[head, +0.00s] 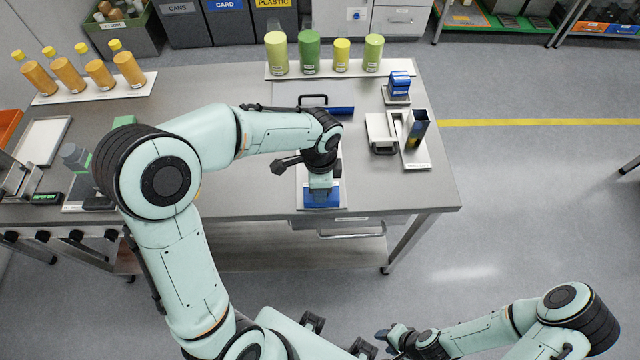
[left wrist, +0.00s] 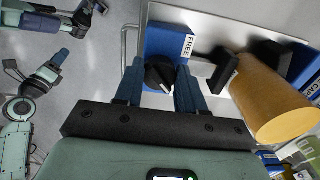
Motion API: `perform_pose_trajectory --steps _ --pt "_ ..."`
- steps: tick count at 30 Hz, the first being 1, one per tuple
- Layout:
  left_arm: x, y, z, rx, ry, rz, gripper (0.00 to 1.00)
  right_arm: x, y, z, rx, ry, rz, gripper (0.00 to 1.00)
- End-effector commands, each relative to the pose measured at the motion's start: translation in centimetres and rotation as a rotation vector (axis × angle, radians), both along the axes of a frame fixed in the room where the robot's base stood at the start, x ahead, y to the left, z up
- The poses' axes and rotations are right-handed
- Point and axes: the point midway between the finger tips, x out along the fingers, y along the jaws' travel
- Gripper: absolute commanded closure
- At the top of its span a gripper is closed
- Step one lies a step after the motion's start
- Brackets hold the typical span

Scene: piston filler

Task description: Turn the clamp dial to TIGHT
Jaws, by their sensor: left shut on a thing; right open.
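The clamp is a blue block (left wrist: 168,40) with a white FREE label on its right side; no TIGHT label shows. Its black dial (left wrist: 158,72) has a white pointer at its lower right, away from FREE. My left gripper (left wrist: 160,86) is shut on the dial, one blue finger on each side. A tan bottle (left wrist: 270,100) lies to the right of the dial in the left wrist view. In the head view the clamp's blue part (head: 322,198) shows below my left wrist, which hides the dial and bottle. My right gripper (head: 385,341) is open and empty, off the table.
Orange bottles (head: 98,72) with yellow lids stand at the table's back left. Green and yellow containers (head: 309,52) stand on a tray at the back. A blue dispenser-like stand (head: 398,87) and a blue upright holder (head: 416,128) are at the right. The front right tabletop is clear.

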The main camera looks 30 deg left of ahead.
Motion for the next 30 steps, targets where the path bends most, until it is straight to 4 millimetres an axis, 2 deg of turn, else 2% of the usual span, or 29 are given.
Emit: perform_pose_trajectory --steps 1,2,3,4,13,17,20,30 --pt "0.1 0.0 0.1 0.000 -0.004 -0.003 0.91 0.0 0.0 0.0 0.000 0.000 0.000 0.57" --pt "0.1 0.0 0.1 0.000 -0.004 -0.003 0.54 0.0 0.0 0.0 0.000 0.000 0.000 0.57" --pt "0.1 0.0 0.1 0.000 -0.004 -0.002 0.42 0.0 0.0 0.0 0.000 0.000 0.000 0.57" --pt "0.1 0.0 0.1 0.000 -0.004 -0.002 0.36 0.0 0.0 0.0 0.000 0.000 0.000 0.57" --pt "0.0 0.0 0.1 0.000 -0.002 -0.001 0.36 0.0 0.0 0.0 0.000 0.000 0.000 0.57" --pt "0.1 0.0 1.0 0.000 -0.006 0.000 0.36 0.1 0.0 0.2 0.000 -0.001 0.000 0.57" --pt "0.2 0.0 2.4 0.000 -0.007 0.001 0.36 0.3 0.0 0.4 0.000 -0.003 0.000 0.57" --pt "0.2 0.0 9.2 0.000 -0.008 -0.001 0.36 1.0 0.0 1.4 0.001 -0.011 0.000 0.57"
